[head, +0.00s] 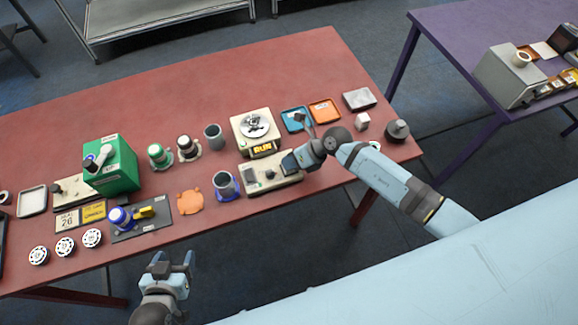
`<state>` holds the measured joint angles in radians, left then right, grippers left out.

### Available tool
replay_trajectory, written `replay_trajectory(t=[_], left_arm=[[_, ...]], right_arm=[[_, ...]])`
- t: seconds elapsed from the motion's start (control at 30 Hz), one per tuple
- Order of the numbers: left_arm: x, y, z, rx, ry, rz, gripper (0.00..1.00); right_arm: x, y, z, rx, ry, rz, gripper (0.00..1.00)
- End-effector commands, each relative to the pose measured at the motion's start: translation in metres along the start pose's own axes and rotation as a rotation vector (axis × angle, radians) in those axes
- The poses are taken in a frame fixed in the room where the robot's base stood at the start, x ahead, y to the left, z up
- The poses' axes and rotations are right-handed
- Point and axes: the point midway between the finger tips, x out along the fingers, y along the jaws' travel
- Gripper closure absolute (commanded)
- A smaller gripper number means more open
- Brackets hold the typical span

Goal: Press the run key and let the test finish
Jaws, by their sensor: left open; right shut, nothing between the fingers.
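A cream tester (249,122) with a round metal plate on top stands on the red table. A yellow panel reading "RUN" (263,148) is on its front. A low cream unit (262,188) with a dark knob sits just in front of it. My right gripper (288,163) is shut and empty, over the right end of the low unit. I cannot tell whether it touches anything there, and its fingertips are hard to make out. No separate run key can be made out. My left gripper (174,258) is open and empty, in front of the table's near edge.
Left of the tester stand a grey cup (214,136), a green box (112,168) and an orange piece (190,202). A blue tray (293,119) and an orange tray (325,111) lie to its right. The table's back strip is clear.

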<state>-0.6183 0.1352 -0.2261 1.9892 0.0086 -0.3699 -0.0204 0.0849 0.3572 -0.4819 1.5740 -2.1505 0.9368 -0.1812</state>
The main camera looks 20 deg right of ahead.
Motion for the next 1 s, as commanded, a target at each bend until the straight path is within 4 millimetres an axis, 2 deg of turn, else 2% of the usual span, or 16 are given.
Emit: replay_trajectory(t=[0.27, 0.6, 1.0], left_arm=[[-0.001, 0.0, -0.001, 0.0, 0.0, 0.0, 0.34], [-0.01, 0.0, -0.015, 0.0, 0.0, 0.0, 0.34], [-0.011, 0.001, -0.017, 0.0, 0.001, 0.001, 0.34]], right_arm=[[-0.001, 0.001, 0.0, 0.0, 0.002, 0.0, 1.0], [-0.013, 0.009, 0.008, -0.001, 0.003, -0.001, 1.0], [-0.014, 0.01, 0.01, 0.0, 0.001, 0.0, 1.0]])
